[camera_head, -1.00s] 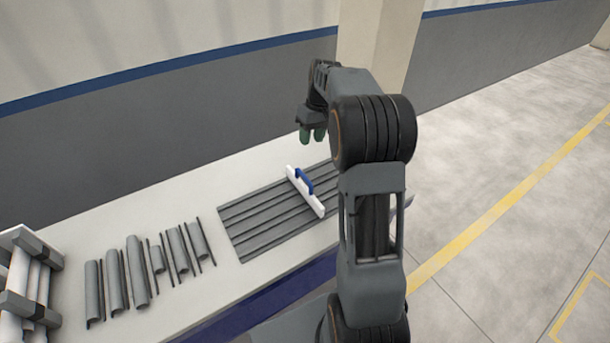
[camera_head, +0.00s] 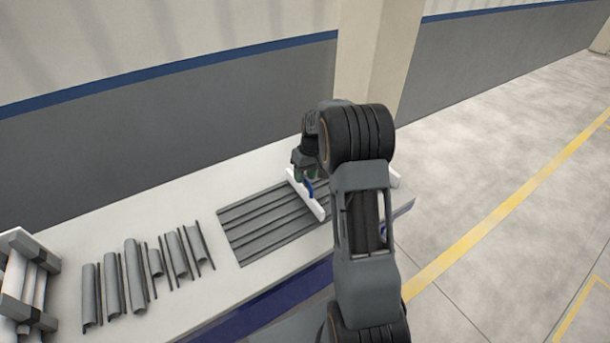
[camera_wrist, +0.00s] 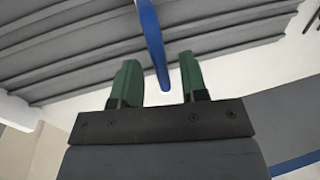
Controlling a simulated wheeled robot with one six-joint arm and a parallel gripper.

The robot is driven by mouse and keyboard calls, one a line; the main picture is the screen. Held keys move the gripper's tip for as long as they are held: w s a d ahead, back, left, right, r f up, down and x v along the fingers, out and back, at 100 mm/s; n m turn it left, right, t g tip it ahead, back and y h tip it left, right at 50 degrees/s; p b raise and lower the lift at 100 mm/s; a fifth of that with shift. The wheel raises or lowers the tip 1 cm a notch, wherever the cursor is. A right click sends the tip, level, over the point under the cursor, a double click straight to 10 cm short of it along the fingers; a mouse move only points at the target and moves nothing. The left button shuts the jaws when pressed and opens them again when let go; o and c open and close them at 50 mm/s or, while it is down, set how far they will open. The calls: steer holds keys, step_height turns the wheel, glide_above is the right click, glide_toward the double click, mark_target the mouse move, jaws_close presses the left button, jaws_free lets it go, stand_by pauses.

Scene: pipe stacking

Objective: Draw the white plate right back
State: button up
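The white plate (camera_head: 318,207) stands across the grey ridged panel (camera_head: 262,224) on the table, with a blue handle (camera_head: 308,188) on it. My gripper (camera_head: 305,172) is just above the plate at the far end of the handle. In the wrist view the two green fingers of my gripper (camera_wrist: 160,80) are apart, and the blue handle (camera_wrist: 152,45) reaches into the gap between them. The fingers do not appear to press on the handle. The wrist view also shows the ridged panel (camera_wrist: 70,55) beyond the fingers. My arm hides the table's right part in the head view.
Several grey half-pipes and thin rods (camera_head: 135,275) lie in a row left of the panel. A rack with pipes (camera_head: 25,285) stands at the far left. A wall (camera_head: 150,150) and a pillar (camera_head: 375,60) rise behind the table (camera_head: 120,222).

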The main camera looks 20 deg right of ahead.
steer(key=shift+f, duration=0.15)
jaws_close()
stand_by(0.4)
